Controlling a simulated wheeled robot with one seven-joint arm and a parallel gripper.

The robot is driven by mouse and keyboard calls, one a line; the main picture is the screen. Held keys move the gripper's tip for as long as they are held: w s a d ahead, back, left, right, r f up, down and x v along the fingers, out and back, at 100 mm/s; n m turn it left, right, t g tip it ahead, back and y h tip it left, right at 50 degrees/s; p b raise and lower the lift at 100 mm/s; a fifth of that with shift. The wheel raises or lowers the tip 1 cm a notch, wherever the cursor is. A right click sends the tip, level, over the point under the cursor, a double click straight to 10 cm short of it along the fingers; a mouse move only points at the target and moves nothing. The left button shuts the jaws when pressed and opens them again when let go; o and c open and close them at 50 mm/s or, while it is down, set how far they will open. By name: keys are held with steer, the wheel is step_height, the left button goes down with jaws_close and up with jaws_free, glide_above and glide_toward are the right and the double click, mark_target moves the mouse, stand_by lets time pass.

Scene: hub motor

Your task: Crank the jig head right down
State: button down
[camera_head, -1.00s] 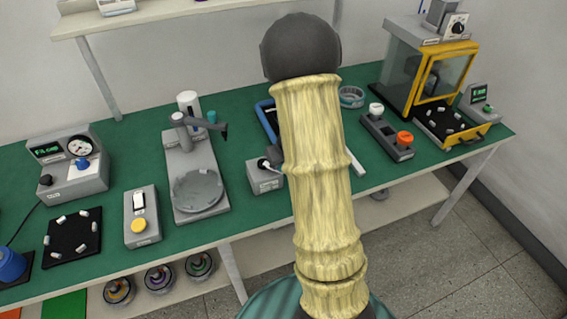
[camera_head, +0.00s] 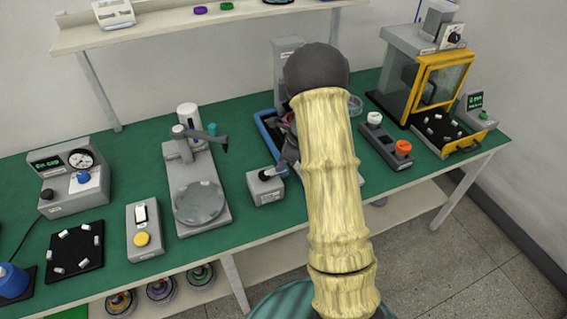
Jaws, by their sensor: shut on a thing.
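The jig is largely hidden behind my arm in the head view. Its grey upright column (camera_head: 287,60) shows at the back of the bench, left of my dark elbow. What looks like its blue-edged base (camera_head: 266,135) shows left of my arm, with something reddish above it. The crank and the position of the jig head cannot be made out. My gripper is hidden behind my pale yellow arm. A small dark grey part peeks out at the arm's left edge, above a small grey box (camera_head: 266,187); I cannot tell whether it belongs to my wrist.
On the green bench (camera_head: 110,205) stand a gauge box (camera_head: 70,180), a stand with a round plate (camera_head: 198,200), a box with a yellow button (camera_head: 143,228) and a two-knob box (camera_head: 386,140). A yellow-framed enclosure (camera_head: 425,75) stands at the right. A shelf (camera_head: 160,33) hangs behind.

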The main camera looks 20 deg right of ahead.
steer(key=shift+w+a+n+g+y, duration=0.15)
steer(key=shift+w+n+g+y, duration=0.15)
steer(key=shift+w+n, duration=0.5)
steer(key=shift+s, duration=0.15)
steer(key=shift+s, duration=0.1)
steer(key=c, duration=1.2)
jaws_free()
steer(key=shift+o, duration=0.2)
steer(key=shift+r, duration=0.1)
steer(key=b+v, duration=0.1)
steer(key=v, duration=1.6)
steer(key=shift+r, duration=0.1)
